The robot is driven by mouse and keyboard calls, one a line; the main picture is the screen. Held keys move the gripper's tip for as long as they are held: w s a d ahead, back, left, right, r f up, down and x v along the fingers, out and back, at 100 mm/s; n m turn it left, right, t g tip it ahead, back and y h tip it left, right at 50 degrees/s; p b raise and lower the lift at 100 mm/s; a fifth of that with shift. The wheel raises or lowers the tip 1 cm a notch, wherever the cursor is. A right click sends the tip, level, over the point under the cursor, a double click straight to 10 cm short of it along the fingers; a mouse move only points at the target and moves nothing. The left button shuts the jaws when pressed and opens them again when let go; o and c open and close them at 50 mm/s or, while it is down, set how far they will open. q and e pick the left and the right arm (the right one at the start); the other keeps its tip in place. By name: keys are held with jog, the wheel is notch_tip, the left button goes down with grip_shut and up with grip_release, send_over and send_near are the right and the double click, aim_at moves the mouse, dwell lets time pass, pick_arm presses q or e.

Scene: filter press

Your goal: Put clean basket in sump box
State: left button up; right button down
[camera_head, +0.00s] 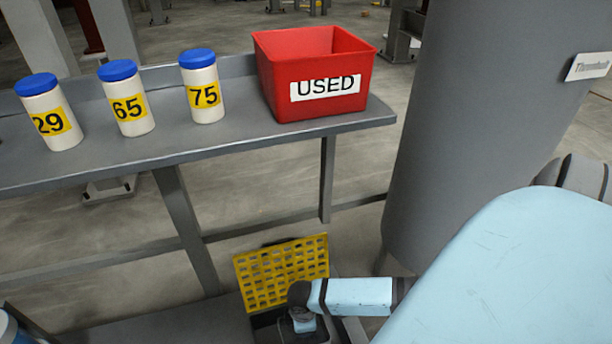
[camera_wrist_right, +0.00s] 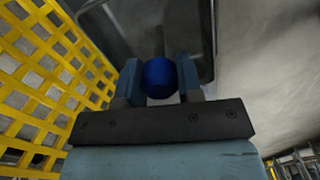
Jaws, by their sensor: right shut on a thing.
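My right gripper (camera_wrist_right: 160,82) is shut on a round blue knob (camera_wrist_right: 158,76) with a thin grey stem, seemingly the handle of the clean basket. The basket's body cannot be made out. In the right wrist view the knob is in front of a grey, box-like recess (camera_wrist_right: 118,30), apparently the sump box. In the head view my right arm reaches down at the bottom centre, beside a raised yellow grate (camera_head: 283,272), which also shows in the right wrist view (camera_wrist_right: 40,62). The arm hides most of the dark box opening below the grate. My left gripper is not in view.
A grey bench (camera_head: 140,168) holds a red bin marked USED (camera_head: 322,108) and white jars with blue lids, numbered 29 (camera_head: 58,138), 65 (camera_head: 138,120) and 75 (camera_head: 205,106). A big grey column (camera_head: 460,130) stands to the right, close to my arm.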

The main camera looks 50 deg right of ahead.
aim_at(303, 341)
notch_tip(303, 341, down, 12)
jog(key=b, duration=0.5)
jog(key=shift+r+b, duration=0.2)
jog(key=shift+b, duration=0.15)
notch_tip(303, 341, down, 7)
jog(key=b, duration=0.4)
jog(key=shift+f, duration=0.5)
jog(key=shift+r, duration=0.1)
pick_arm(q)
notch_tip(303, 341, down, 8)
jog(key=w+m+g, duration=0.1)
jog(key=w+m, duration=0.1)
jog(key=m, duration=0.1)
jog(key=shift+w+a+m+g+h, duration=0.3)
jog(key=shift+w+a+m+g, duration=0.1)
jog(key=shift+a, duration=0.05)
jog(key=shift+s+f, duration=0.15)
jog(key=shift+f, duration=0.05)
pick_arm(e)
jog(key=c, duration=0.8)
grip_release()
